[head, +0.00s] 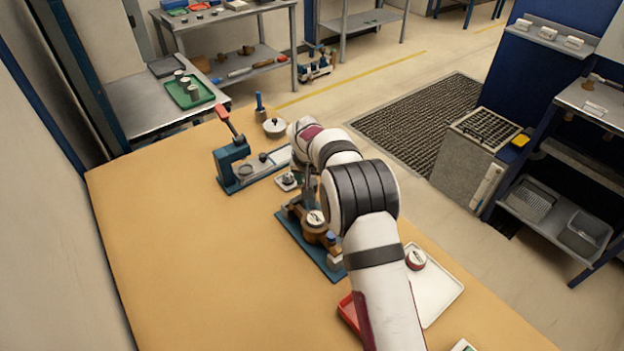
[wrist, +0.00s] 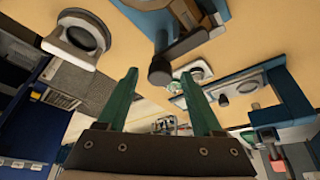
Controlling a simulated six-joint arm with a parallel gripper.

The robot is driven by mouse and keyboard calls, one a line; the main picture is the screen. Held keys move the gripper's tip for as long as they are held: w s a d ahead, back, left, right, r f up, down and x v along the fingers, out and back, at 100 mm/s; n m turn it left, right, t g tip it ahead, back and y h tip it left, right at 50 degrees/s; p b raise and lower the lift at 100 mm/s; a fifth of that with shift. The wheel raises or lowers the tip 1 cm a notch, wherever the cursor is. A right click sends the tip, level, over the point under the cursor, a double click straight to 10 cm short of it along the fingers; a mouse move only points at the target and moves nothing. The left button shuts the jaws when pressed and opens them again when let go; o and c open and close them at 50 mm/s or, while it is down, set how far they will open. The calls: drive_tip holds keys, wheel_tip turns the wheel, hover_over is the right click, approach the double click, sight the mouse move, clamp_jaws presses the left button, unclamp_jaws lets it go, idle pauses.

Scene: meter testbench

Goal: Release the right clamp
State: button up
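Two teal test stands are on the tan table. The right stand (head: 318,246) carries a brass meter (head: 316,219); its upright clamp (head: 308,190) is partly hidden by my arm, and its handle is not clear. The left stand (head: 233,165) has a raised red handle (head: 226,118). My gripper is hidden in the head view. In the wrist view my gripper (wrist: 158,75) has two green fingers wide apart. A dark knob-ended part (wrist: 160,70) of the right stand appears between the fingertips; I cannot tell whether they touch it. The left stand also shows there (wrist: 287,97).
A white lidded pot (head: 274,128) and blue-topped tool (head: 260,107) stand at the far edge. The table's left side is clear.

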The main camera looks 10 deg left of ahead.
clamp_jaws()
drive_tip(key=shift+m, duration=0.3)
drive_tip(key=m+h, duration=0.1)
drive_tip(key=m, duration=0.1)
drive_tip(key=m+h, duration=0.1)
drive_tip(key=m, duration=0.1)
drive_tip(key=shift+a+m, duration=0.2)
drive_tip(key=shift+m, duration=0.1)
drive_tip(key=m, duration=0.2)
drive_tip(key=m+g+h, duration=0.1)
drive_tip(key=m, duration=0.1)
drive_tip(key=shift+w+m+g+h, duration=0.1)
drive_tip(key=shift+m+g+h, duration=0.2)
drive_tip(key=shift+m, duration=0.4)
drive_tip(key=shift+o, duration=0.4)
unclamp_jaws()
